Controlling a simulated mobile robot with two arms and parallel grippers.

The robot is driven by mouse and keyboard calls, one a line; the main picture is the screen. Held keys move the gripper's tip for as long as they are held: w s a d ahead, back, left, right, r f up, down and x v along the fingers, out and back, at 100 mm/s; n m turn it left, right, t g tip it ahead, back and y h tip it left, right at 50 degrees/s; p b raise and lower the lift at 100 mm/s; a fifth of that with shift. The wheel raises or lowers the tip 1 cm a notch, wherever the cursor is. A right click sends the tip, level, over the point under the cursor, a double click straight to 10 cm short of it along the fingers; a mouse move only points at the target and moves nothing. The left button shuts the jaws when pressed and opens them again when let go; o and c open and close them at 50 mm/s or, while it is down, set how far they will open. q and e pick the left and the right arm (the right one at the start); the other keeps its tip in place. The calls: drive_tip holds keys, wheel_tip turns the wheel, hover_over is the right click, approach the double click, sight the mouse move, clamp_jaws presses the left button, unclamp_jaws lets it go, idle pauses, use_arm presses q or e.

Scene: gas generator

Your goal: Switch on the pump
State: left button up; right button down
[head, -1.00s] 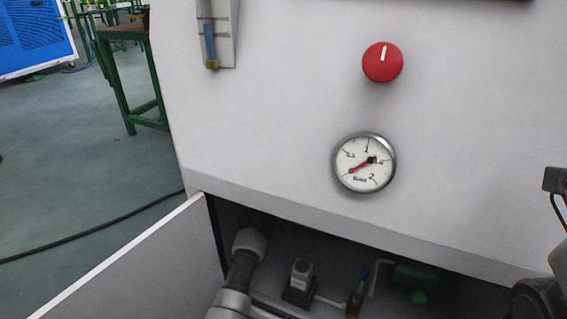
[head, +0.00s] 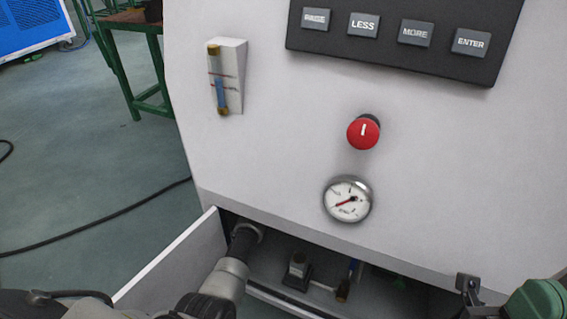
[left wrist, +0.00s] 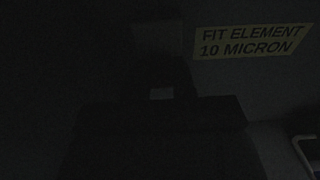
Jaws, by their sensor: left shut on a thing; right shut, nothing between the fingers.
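A round red knob (head: 362,133) on a dark base sits on the machine's pale front panel, with its white mark nearly upright. My right gripper (head: 468,289) is low at the right edge in the head view, below the panel and apart from the knob. It is shut and empty. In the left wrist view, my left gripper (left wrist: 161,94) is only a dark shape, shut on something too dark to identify. A yellow label (left wrist: 249,40) reading "FIT ELEMENT 10 MICRON" shows near it.
A pressure gauge (head: 348,200) sits below the knob. A black keypad (head: 390,57) is above, a level tube (head: 219,80) at left. Below, an open flap (head: 180,262) exposes pipes and valves. A green workbench (head: 150,95) stands behind, and a black cable crosses the floor.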

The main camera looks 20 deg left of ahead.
use_arm(q)
drive_tip(key=shift+w+r+p, duration=0.1)
drive_tip(key=shift+r+p, duration=0.35)
drive_tip(key=shift+p, duration=0.2)
drive_tip(key=shift+f+g, duration=0.1)
drive_tip(key=shift+g, duration=0.2)
drive_tip(key=shift+f, duration=0.1)
drive_tip(key=o, duration=0.9)
drive_tip(key=shift+f, duration=0.1)
